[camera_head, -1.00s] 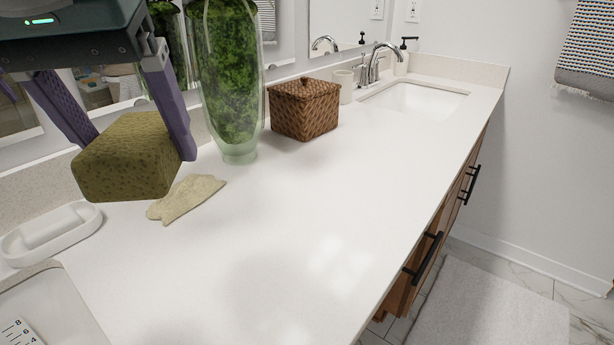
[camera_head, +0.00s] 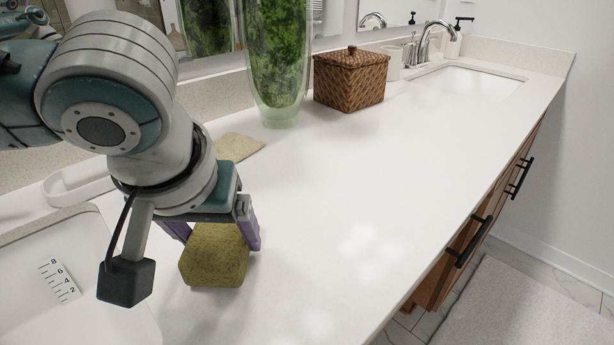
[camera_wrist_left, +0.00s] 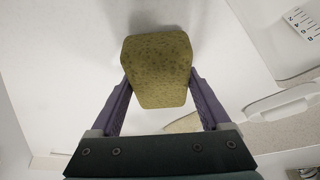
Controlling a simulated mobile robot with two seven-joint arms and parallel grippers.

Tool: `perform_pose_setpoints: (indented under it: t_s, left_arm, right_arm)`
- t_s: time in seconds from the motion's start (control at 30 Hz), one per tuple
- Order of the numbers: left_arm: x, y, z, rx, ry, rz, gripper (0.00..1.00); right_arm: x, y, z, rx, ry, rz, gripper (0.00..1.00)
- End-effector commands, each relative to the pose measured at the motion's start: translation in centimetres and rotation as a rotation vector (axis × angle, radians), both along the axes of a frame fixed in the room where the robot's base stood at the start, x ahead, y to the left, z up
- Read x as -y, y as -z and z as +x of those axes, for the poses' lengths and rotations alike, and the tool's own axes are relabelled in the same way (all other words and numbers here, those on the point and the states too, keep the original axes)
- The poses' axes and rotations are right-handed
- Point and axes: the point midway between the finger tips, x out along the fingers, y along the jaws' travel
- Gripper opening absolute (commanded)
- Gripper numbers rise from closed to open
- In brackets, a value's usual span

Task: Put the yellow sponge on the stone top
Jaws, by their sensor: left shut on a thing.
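The yellow sponge (camera_head: 214,257) is an olive-yellow block between the purple fingers of my left gripper (camera_head: 212,238). In the left wrist view the sponge (camera_wrist_left: 158,68) sits between both fingertips of the gripper (camera_wrist_left: 158,92), which is shut on it. The sponge is low over the white stone top (camera_head: 370,180), near its front left part; I cannot tell whether it touches the surface. A soft shadow shows beside it in the left wrist view. My left arm hides part of the counter behind. My right gripper is in neither view.
A pale cloth (camera_head: 236,147) lies behind the gripper. A tall green glass vase (camera_head: 275,60) and a woven lidded basket (camera_head: 350,80) stand farther back. A left sink (camera_head: 95,270) and a right sink (camera_head: 470,85) are set in the counter. The middle is clear.

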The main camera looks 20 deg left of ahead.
Motion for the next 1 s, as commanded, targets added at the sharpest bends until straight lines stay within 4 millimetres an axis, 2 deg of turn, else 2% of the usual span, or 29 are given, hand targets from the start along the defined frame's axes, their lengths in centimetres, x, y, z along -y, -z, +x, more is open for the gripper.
perform_pose_setpoints:
  t_s: [0.37,0.4,0.57,0.83,1.0]
  left_arm:
    - [0.0,0.5,0.0,-0.001,0.000,0.000,0.36]
    - [0.0,0.6,0.0,-0.001,0.000,0.000,0.81]
    - [0.0,0.5,0.0,0.000,0.000,0.000,0.99]
    - [0.0,0.3,0.0,0.001,0.000,0.000,1.00]
    - [0.3,-1.8,-0.6,0.001,0.002,-0.002,1.00]
  right_arm:
    - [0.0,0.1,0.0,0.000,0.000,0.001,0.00]
    - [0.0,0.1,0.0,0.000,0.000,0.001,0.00]
    - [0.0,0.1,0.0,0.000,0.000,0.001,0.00]
    - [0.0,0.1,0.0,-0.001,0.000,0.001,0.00]
    - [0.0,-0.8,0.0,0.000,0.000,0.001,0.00]
